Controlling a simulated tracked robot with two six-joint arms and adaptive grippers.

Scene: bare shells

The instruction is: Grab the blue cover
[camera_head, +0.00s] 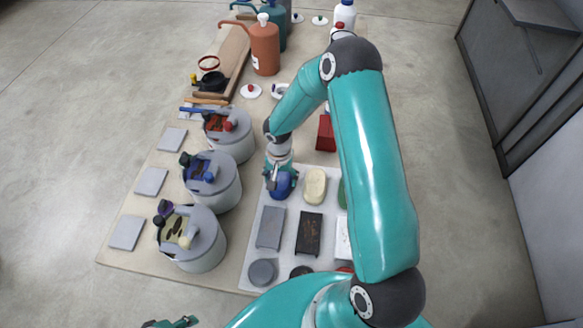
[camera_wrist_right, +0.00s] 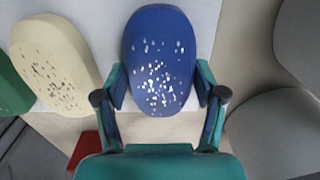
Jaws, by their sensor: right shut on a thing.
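The blue cover (camera_head: 283,185) is a rounded oval piece with pale specks on its top, at the upper left of the white tray (camera_head: 247,262). My right gripper (camera_head: 279,174) is over it and shut on it. In the right wrist view the blue cover (camera_wrist_right: 158,60) sits between the two fingers of the right gripper (camera_wrist_right: 161,92), one finger on each side. At the lower left of the head view, my left gripper (camera_head: 170,322) shows only in part at the picture's edge. Its fingers cannot be judged.
A cream cover (camera_head: 315,186) lies right of the blue one, with a green one (camera_head: 342,193) beyond. Grey and black blocks lie nearer on the tray. Several grey pots, one here (camera_head: 207,240), stand on the left. Orange (camera_head: 264,48) and teal bottles stand at the back.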

